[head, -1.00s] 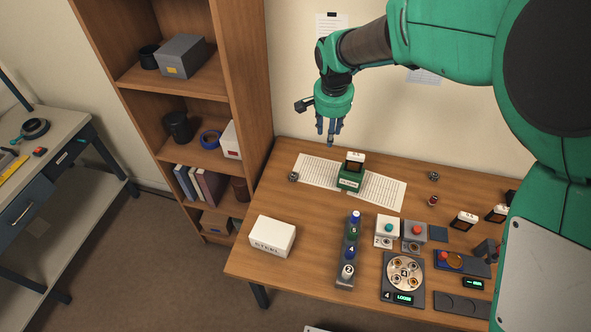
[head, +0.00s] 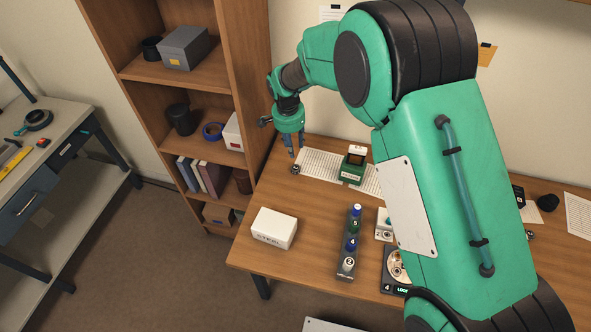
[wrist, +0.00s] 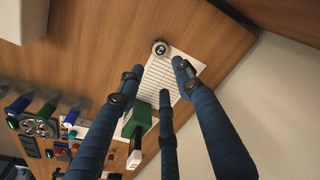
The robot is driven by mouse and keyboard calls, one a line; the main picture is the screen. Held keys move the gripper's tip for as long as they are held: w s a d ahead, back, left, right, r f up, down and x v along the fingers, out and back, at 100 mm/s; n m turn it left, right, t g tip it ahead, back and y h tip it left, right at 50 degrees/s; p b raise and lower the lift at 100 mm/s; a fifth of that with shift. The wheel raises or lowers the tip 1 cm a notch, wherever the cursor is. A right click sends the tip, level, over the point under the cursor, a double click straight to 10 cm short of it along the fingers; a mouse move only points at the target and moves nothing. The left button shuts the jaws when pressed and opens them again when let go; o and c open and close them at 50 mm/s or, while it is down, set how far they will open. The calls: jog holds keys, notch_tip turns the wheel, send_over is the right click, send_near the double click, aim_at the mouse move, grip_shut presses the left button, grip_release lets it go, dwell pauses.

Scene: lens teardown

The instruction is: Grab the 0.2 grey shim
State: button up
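A small grey ring-shaped piece (head: 296,170) lies on the table at the left end of a lined paper sheet. It also shows in the wrist view (wrist: 159,47), with a dark centre; I cannot read any marking that would confirm it as the 0.2 shim. My gripper (head: 295,152) hangs fingers down just above it in the head view. In the wrist view my gripper (wrist: 158,80) has its blue fingers spread apart, with nothing between them. The ring lies beyond the fingertips, clear of them.
A white box (head: 274,228) and a rack (head: 344,266) of coloured vials stand nearer the front. A bookshelf (head: 205,144) is close on the left.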

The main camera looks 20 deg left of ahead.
jog(key=b, duration=0.1)
send_over(296, 168)
jog(key=shift+s+a+f, duration=0.1)
jog(key=shift+s+f, duration=0.05)
jog(key=shift+f, duration=1.3)
jog(key=shift+s+a+f, duration=0.1)
jog(key=shift+f, duration=1.3)
jog(key=shift+s+f, duration=0.15)
jog(key=shift+f, duration=1.3)
jog(key=shift+f, duration=0.15)
jog(key=shift+w+f+b, duration=0.15)
jog(key=shift+f+b, duration=0.25)
jog(key=shift+f, duration=0.85)
jog(key=shift+w+f+b, duration=0.15)
jog(key=shift+f+b, duration=0.25)
jog(key=shift+f, duration=0.8)
jog(key=c, duration=0.8)
